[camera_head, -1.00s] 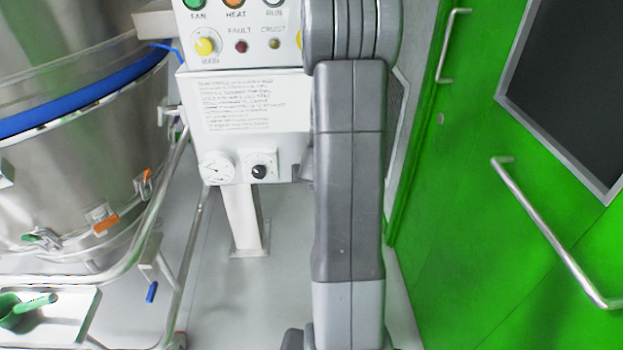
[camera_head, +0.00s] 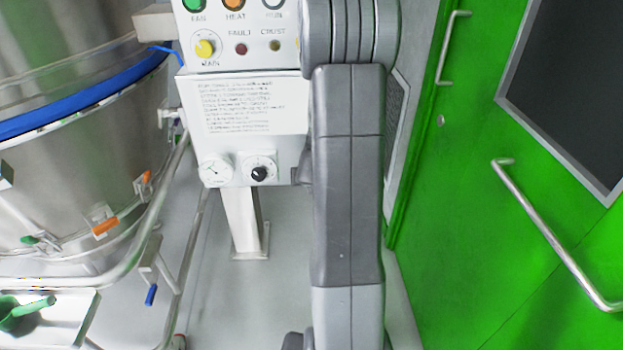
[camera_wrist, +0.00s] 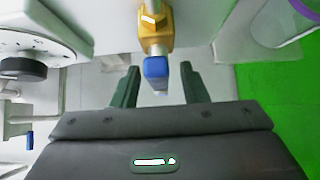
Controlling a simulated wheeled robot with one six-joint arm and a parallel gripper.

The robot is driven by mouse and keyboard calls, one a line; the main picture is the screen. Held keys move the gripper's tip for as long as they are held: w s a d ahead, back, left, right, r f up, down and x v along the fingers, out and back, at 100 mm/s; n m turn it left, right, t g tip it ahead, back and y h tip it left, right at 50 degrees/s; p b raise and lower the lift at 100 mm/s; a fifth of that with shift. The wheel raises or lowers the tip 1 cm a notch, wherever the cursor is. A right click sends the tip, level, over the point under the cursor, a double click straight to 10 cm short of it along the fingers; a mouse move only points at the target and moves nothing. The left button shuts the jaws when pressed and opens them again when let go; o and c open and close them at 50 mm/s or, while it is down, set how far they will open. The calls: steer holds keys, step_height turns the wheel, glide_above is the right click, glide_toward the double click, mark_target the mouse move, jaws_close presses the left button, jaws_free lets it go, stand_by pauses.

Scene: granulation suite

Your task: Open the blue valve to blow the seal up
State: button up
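The blue valve handle (camera_wrist: 156,70) hangs below a brass valve body (camera_wrist: 155,25) in the wrist view. My gripper (camera_wrist: 159,67) is open, with one dark green finger on each side of the blue handle and a visible gap to each. The handle appears between or just beyond the fingertips; the exact depth is hard to tell. In the head view the valve and my gripper are hidden behind my arm.
A white control panel (camera_head: 255,105) carries a pressure gauge (camera_head: 215,171) and a black knob (camera_head: 259,173). A steel vessel (camera_head: 85,190) with a blue seal band (camera_head: 75,105) stands left. A green door (camera_head: 480,200) with a handle is right.

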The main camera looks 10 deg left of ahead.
steer(key=p+v, duration=0.6)
steer(key=v, duration=0.7)
steer(key=shift+s+r, duration=0.25)
steer(key=shift+s, duration=0.1)
steer(key=b+x, duration=0.6)
steer(key=x, duration=0.8)
steer(key=shift+d, duration=0.1)
steer(key=shift+r, duration=0.1)
